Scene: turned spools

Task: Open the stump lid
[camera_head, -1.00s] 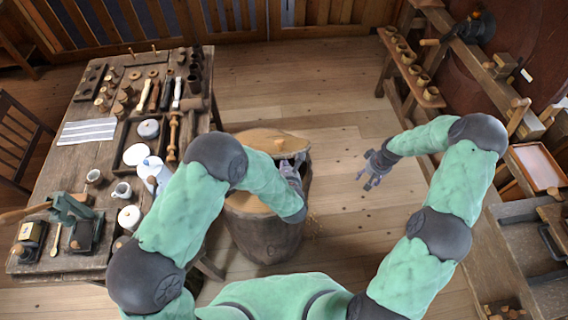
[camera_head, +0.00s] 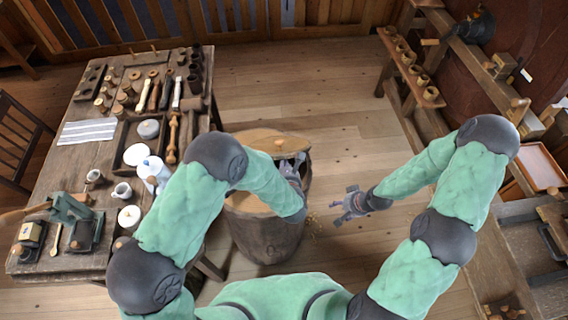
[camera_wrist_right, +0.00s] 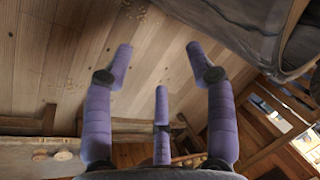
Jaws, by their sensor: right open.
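The stump (camera_head: 262,238) is a round wooden drum on the floor in the middle of the head view. Its lid (camera_head: 262,136) is a pale wooden disc with a small knob (camera_head: 280,143), at the stump's far side. My left forearm crosses the stump and hides part of its top, so I cannot tell exactly how far the lid stands open. My left gripper (camera_head: 293,172) is at the right side of the top, near the lid's edge; its fingers are too small to read. My right gripper (camera_head: 342,206) is open and empty, right of the stump. Its spread purple fingers (camera_wrist_right: 160,80) show in the wrist view.
A workbench (camera_head: 90,150) with turned spools, tools, cups and a towel stands on the left. A shelf bench (camera_head: 412,70) with small wooden cups is at upper right. Free plank floor (camera_head: 335,110) lies between them. Shavings lie on the floor beside the stump.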

